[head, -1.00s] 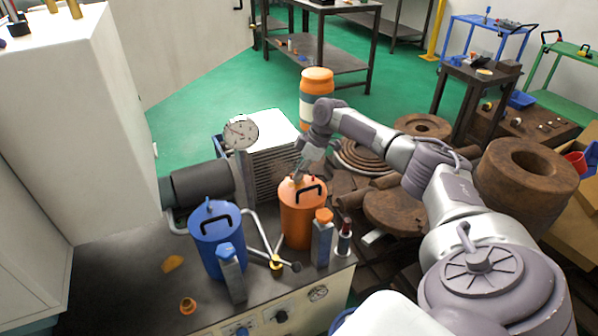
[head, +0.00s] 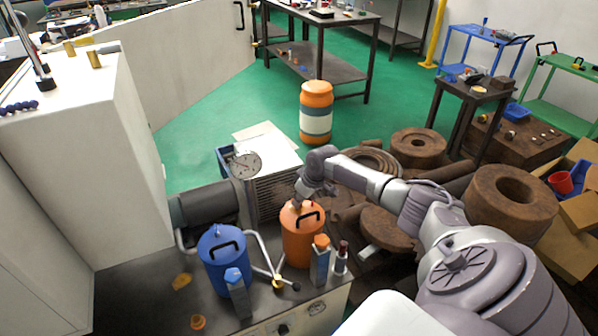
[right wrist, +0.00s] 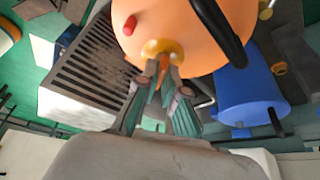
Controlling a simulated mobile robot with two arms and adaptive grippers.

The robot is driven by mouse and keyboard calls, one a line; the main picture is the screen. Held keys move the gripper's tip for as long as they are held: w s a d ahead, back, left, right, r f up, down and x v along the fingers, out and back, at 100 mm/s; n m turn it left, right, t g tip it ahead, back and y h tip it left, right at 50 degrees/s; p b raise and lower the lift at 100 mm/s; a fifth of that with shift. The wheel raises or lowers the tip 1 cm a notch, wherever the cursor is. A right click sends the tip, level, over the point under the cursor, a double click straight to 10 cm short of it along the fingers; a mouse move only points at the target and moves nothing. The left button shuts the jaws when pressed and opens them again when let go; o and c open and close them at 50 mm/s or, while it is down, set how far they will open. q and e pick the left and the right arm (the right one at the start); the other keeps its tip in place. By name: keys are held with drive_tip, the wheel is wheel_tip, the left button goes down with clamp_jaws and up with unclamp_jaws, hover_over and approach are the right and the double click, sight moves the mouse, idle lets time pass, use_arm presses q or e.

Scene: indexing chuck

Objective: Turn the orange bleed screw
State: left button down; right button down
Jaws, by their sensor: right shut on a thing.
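The orange canister (head: 300,244) stands upright on the dark bench top, with a black handle on its lid. In the right wrist view the canister lid (right wrist: 195,30) fills the top. The orange bleed screw (right wrist: 162,48) shows there as a yellow-orange round collar on the lid, beside a small red peg (right wrist: 130,25). My right gripper (right wrist: 163,72) is shut on the screw, its fingertips at the collar; they hide the part between them. In the head view my right gripper (head: 301,190) reaches down to the lid from behind. My left gripper is out of view.
A blue canister (head: 226,268) with a black handle stands left of the orange one. Grey bottles, one orange-capped (head: 320,262), stand close in front. A ribbed white unit with a dial (head: 245,164) stands behind. Rusty discs (head: 515,200) lie at the right.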

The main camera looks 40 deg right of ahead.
drive_tip(key=m+p, duration=0.1)
drive_tip(key=m+h+p, duration=0.1)
drive_tip(key=m+p, duration=0.2)
drive_tip(key=p, duration=0.1)
drive_tip(key=shift+a+r+m+h, duration=0.2)
drive_tip(key=shift+r+m+h, duration=0.1)
drive_tip(key=shift+w+f+m+g+h+p, duration=0.1)
drive_tip(key=shift+m+h+p, duration=0.15)
drive_tip(key=shift+m+p, duration=0.3)
drive_tip(key=shift+s+f+m+g+h+p, duration=0.1)
drive_tip(key=shift+m+h+p, duration=0.1)
drive_tip(key=shift+m+p, duration=0.35)
drive_tip(key=shift+w+f+m+g+h+p, duration=0.1)
drive_tip(key=shift+m+h+p, duration=0.15)
drive_tip(key=shift+m+p, duration=0.3)
drive_tip(key=c, duration=1.3)
unclamp_jaws()
drive_tip(key=v, duration=1.2)
drive_tip(key=shift+a, duration=0.1)
